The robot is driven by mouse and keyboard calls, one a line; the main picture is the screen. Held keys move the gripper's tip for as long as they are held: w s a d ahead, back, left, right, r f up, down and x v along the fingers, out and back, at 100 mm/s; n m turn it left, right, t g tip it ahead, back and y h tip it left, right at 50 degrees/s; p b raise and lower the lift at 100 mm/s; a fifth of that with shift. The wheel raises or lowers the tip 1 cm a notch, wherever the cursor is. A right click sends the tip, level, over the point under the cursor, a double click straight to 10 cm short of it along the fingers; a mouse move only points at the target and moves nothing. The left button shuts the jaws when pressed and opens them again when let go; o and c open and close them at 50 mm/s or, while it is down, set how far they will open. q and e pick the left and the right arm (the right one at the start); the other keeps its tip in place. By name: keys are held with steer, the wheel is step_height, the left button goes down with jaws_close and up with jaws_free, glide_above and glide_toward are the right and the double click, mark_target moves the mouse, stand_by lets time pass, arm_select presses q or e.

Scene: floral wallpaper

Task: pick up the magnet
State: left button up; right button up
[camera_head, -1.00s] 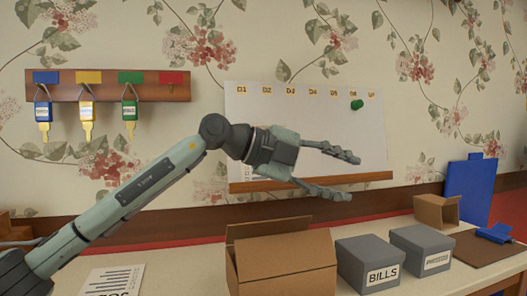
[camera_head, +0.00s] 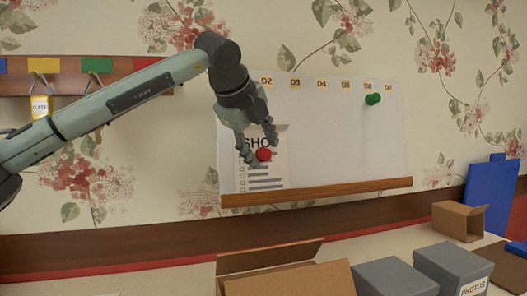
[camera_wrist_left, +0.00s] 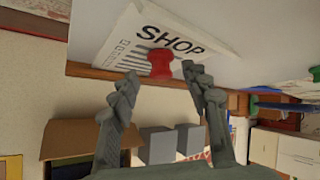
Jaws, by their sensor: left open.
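A red magnet (camera_head: 264,154) sits on a white SHOP sheet (camera_head: 268,178) on the lower left of the whiteboard (camera_head: 335,135). A green magnet (camera_head: 372,99) is at the board's upper right, below the D6 label. My left gripper (camera_head: 263,151) is open and points down over the sheet, with its fingers around or just in front of the red magnet. In the left wrist view the red magnet (camera_wrist_left: 161,63) shows between and slightly beyond the fingertips (camera_wrist_left: 160,75). Contact cannot be told. My right gripper is not in view.
A wooden ledge (camera_head: 315,192) runs along the board's bottom. A key rack (camera_head: 65,86) hangs at left, partly behind my left arm. Below stand an open cardboard box (camera_head: 285,278), grey boxes (camera_head: 395,277), a small carton (camera_head: 459,221) and a blue board (camera_head: 491,195).

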arm_select(q)
steer(key=shift+w+d+f, duration=0.15)
steer(key=shift+w+f, duration=0.2)
steer(key=shift+w, duration=0.05)
steer(key=c, duration=1)
steer(key=shift+c, duration=0.2)
